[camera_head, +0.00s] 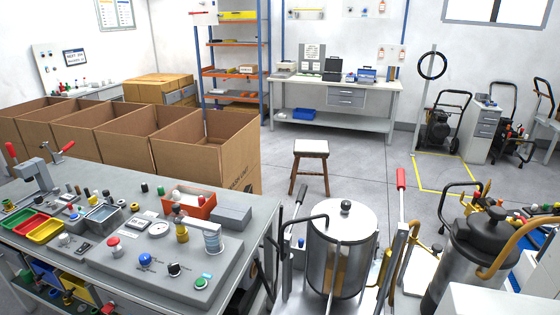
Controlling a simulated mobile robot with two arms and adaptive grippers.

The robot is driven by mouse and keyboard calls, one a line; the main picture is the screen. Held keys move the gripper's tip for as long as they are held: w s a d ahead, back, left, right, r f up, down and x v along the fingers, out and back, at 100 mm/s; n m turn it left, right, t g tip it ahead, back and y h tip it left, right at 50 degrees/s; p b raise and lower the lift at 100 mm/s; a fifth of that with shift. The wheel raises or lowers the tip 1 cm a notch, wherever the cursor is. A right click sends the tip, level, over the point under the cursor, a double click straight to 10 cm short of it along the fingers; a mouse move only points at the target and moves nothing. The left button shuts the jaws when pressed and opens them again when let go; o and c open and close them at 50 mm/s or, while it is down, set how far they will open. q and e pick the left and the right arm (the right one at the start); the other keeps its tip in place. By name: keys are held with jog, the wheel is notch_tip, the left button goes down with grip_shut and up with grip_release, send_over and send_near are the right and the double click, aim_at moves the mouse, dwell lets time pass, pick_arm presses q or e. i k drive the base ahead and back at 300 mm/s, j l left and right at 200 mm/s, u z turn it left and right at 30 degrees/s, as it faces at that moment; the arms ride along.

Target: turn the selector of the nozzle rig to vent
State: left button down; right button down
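A grey panel (215,262) lies on the left workbench and looks like the nozzle rig. Along its front edge sit a red knob (114,244), a blue knob (145,259), a black knob with a light mark (174,270) and a green button (200,282). The black knob may be the selector; its setting and any vent label are too small to read. A brass-and-yellow nozzle fitting (181,230) and a ribbed pale cylinder (212,238) stand upright behind the knobs. Neither of my grippers can be made out in the head view.
The workbench (245,205) also bears coloured trays (45,231), an orange box (188,206) and small parts. Open cardboard boxes (205,155) stand behind it. A steel tank (342,250) and a dark sprayer tank (465,260) stand right. Floor is clear around the stool (310,149).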

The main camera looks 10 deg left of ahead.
aim_at(174, 268)
jog(key=u, duration=1.25)
